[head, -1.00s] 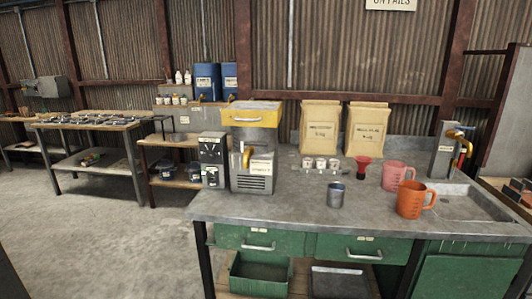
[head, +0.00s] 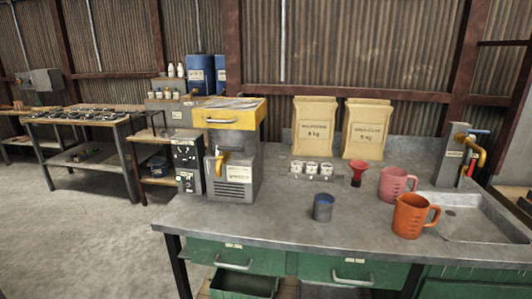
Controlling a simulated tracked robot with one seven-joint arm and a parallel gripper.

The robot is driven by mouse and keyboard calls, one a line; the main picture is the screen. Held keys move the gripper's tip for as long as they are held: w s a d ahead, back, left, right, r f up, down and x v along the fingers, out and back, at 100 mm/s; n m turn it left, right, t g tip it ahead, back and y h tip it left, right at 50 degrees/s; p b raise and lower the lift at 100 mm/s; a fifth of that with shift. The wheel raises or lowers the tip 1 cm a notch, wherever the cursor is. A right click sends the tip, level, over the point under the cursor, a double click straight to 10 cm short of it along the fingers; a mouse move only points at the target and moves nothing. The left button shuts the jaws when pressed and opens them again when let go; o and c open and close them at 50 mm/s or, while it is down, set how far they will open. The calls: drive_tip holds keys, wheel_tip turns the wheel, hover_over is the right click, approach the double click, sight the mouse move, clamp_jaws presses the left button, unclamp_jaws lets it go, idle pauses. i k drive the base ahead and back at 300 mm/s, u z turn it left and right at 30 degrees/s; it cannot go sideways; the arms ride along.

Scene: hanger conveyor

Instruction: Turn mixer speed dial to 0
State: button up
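A grey machine (head: 245,184) with a yellow top drawer (head: 222,115) and a yellow tap (head: 221,160) stands at the left end of the steel bench; it may be the mixer. A narrow dark control box (head: 187,166) adjoins its left side, with small white-marked controls on its front. Which one is the speed dial, and its setting, are too small to read. My gripper is not in view.
On the bench (head: 290,225) stand a metal cup (head: 323,208), an orange jug (head: 409,216), a pink jug (head: 393,184), a red funnel (head: 358,172) and two paper sacks (head: 314,126). A sink (head: 470,222) is at right. The floor (head: 75,235) at left is clear.

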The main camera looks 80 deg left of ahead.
sight(184, 157)
drive_tip(key=u, duration=0.05)
drive_tip(key=k, duration=2.3)
drive_tip(key=z, duration=0.55)
drive_tip(key=i, duration=0.1)
drive_tip(key=u, duration=2.8)
drive_tip(key=i, duration=1)
drive_tip(key=z, duration=0.1)
